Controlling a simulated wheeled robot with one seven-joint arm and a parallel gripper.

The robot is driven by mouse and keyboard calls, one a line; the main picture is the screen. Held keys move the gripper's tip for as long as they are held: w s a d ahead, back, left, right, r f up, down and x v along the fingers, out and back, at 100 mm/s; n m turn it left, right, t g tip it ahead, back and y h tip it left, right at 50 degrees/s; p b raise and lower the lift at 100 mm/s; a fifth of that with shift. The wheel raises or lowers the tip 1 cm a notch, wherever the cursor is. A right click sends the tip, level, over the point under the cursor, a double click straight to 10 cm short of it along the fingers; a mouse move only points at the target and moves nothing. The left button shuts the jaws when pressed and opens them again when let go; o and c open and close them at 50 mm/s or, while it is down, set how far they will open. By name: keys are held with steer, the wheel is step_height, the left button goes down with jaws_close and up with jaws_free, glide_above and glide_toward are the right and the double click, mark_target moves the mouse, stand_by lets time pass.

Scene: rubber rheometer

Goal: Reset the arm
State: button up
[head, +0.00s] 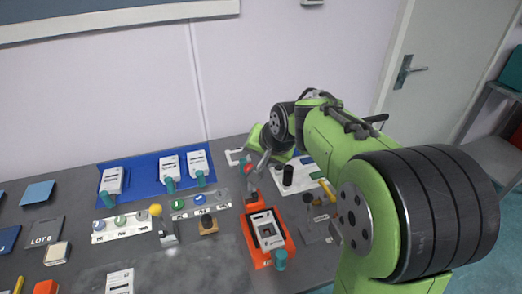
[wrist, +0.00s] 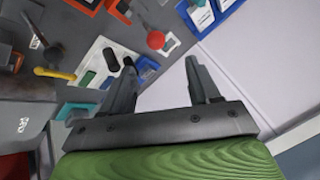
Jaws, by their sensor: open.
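My arm, green and black, reaches from the right across the table in the head view. My gripper (head: 256,174) is small there and partly hidden by the arm; it is above the back of the table, behind the orange tray (head: 257,259). In the wrist view my gripper (wrist: 160,75) has its two dark fingers spread apart with nothing between them. A white tray (wrist: 94,58) with dark and coloured pieces shows beyond the left finger, and a red round knob (wrist: 155,40) shows beyond the gap.
The wall (head: 240,75) rises behind the table. A door (head: 433,90) is at the right. The table's front middle has bare room.

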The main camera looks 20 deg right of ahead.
steer(key=shift+v, duration=0.95)
steer(key=s+a+f+n+g+h, duration=0.1)
steer(key=s+n, duration=0.5)
steer(key=s, duration=1.9)
steer(key=shift+s+f, duration=0.15)
steer(key=shift+f, duration=0.1)
steer(key=shift+a, duration=0.1)
